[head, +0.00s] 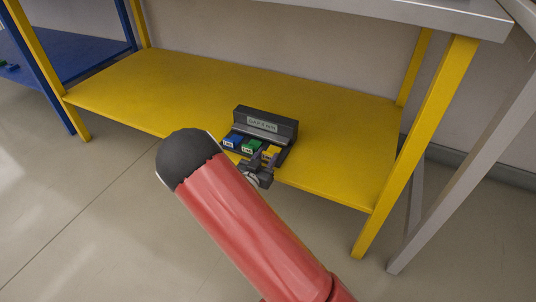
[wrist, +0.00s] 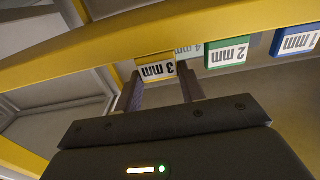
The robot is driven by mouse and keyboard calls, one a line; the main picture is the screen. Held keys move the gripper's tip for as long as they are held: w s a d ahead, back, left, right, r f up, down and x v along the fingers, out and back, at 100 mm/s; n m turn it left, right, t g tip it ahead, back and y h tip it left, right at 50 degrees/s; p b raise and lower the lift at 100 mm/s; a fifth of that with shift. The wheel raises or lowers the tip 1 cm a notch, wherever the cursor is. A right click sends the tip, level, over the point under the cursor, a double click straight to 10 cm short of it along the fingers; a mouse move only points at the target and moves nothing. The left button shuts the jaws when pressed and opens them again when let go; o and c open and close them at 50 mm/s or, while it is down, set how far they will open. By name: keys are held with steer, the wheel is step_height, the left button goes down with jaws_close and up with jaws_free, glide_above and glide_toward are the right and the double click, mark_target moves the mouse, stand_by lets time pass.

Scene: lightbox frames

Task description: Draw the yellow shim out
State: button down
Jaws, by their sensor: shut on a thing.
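The yellow shim (wrist: 156,68), with a white label reading 3 mm upside down in the wrist view, sits between the two fingers of my gripper (wrist: 160,83). My gripper is shut on it. In the head view the yellow shim (head: 271,151) is at the right end of a row in a dark grey holder, and my gripper (head: 265,162) reaches it from the front. The holder (head: 266,113) has an upright back with a pale label. How far the shim sits in its slot cannot be told.
A green shim (wrist: 228,53) marked 2 mm and a blue shim (wrist: 296,40) marked 1 mm sit beside the yellow one. The holder stands near the front edge of a yellow shelf (head: 165,85). A yellow leg (head: 415,150) rises to the right. The shelf's left side is clear.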

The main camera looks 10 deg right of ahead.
steer(key=c, duration=0.8)
jaws_free()
steer(key=shift+s+a, duration=0.1)
steer(key=shift+c, duration=0.2)
steer(key=v, duration=0.7)
steer(key=shift+s+a+p, duration=0.25)
steer(key=shift+s+p, duration=0.05)
steer(key=shift+p, duration=0.05)
